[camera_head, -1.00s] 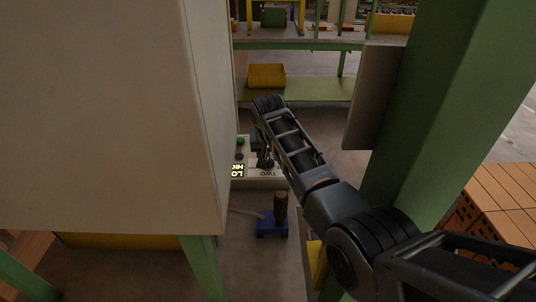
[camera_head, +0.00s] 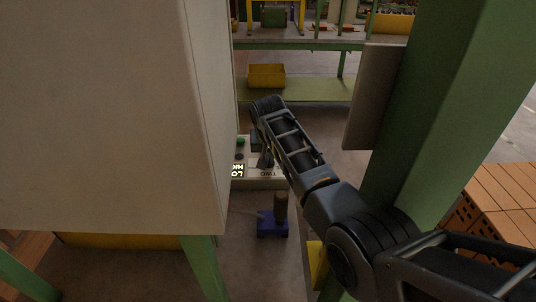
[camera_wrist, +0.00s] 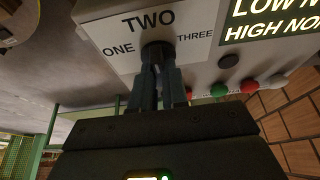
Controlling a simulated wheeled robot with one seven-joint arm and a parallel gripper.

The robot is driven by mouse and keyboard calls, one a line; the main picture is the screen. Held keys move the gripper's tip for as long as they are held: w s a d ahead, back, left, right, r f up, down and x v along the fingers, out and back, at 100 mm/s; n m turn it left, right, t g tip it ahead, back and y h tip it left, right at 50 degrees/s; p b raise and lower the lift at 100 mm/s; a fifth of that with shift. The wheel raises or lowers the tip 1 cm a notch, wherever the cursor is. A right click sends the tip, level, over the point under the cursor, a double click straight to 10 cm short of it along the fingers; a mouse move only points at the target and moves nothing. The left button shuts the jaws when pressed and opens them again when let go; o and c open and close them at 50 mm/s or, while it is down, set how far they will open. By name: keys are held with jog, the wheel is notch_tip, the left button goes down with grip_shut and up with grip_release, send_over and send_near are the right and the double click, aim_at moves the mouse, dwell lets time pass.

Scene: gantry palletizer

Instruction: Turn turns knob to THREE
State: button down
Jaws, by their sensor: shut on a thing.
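The control box (camera_wrist: 208,70) has a white label plate (camera_wrist: 117,50) marked ONE, TWO and THREE, seen close up in the wrist view. The turns knob (camera_wrist: 157,47) is dark and sits below the word TWO, between ONE and THREE. My gripper (camera_wrist: 160,68) is shut on the knob, its two fingers side by side over it. The fingers hide most of the knob, so its pointing direction cannot be told. In the head view the control box (camera_head: 265,183) is partly covered by my arm, and the gripper is largely hidden.
A lit LOW/HIGH display (camera_wrist: 270,20) and green (camera_wrist: 219,90) and red (camera_wrist: 249,86) buttons are on the same box. In the head view, a large pale cabinet (camera_head: 110,110) stands left and a green post (camera_head: 425,120) right, leaving a narrow gap for my arm.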

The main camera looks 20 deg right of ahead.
jog(key=shift+m, duration=0.3)
jog(key=m+h+b, duration=0.1)
jog(key=m, duration=0.1)
jog(key=m+b, duration=0.2)
jog(key=shift+w+a+f+m+g+h+b, duration=0.1)
jog(key=shift+a+f+m+g+h+b, duration=0.05)
jog(key=shift+m+g+h+b, duration=0.55)
jog(key=shift+m+b, duration=0.6)
jog(key=shift+m+g+b, duration=0.4)
jog(key=shift+m+b, duration=0.45)
jog(key=shift+m, duration=0.05)
jog(key=c, duration=1.1)
grip_release()
jog(key=shift+c, duration=0.2)
jog(key=shift+r, duration=0.25)
